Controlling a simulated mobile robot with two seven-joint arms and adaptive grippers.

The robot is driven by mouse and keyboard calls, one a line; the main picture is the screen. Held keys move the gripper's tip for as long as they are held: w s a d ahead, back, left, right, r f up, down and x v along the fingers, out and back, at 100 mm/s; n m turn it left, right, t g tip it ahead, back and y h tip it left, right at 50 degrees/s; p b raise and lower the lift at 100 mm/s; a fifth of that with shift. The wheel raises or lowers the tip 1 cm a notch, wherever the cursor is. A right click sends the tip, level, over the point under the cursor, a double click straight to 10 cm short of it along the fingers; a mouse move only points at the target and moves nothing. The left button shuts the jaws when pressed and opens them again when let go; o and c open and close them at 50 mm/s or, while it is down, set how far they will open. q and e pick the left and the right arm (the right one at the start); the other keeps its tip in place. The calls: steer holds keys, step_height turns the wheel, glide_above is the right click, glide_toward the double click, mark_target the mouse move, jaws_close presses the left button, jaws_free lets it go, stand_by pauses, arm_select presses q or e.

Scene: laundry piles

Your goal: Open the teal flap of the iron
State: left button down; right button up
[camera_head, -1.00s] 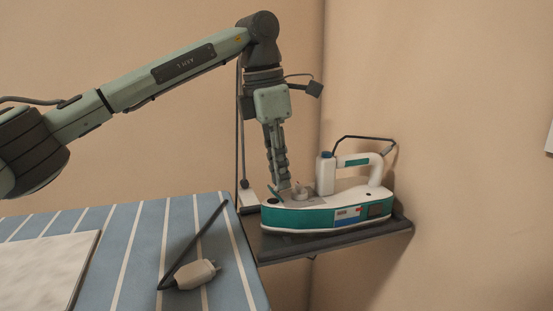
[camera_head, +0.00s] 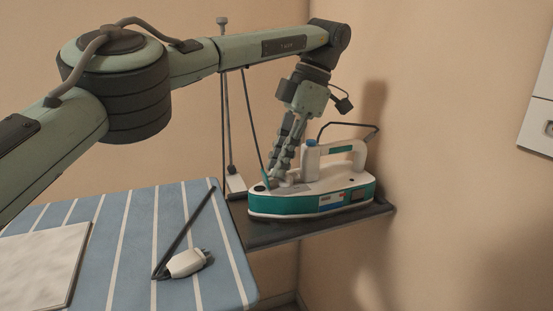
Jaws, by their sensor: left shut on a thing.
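The iron (camera_head: 345,198) is white on top with a teal side band, a white handle and a small bottle-like part with a blue cap. It stands on a dark shelf beside the ironing board. My left gripper (camera_head: 277,181) reaches down onto the iron's left end with its fingers together. A small teal piece, the flap (camera_head: 266,181), shows at the fingertips, tilted up from the iron's top. The fingers partly hide it, so how far it is open is hard to tell. My right gripper is not in view.
The dark shelf (camera_head: 262,236) carries the iron close to the wall corner. A blue striped board (camera_head: 120,240) lies at the left with a white plug (camera_head: 187,263) and a dark cord. A pole stands behind. A white cabinet (camera_head: 538,120) is at the far right.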

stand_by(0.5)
arm_select(q)
steer(key=c, duration=1.5)
jaws_free()
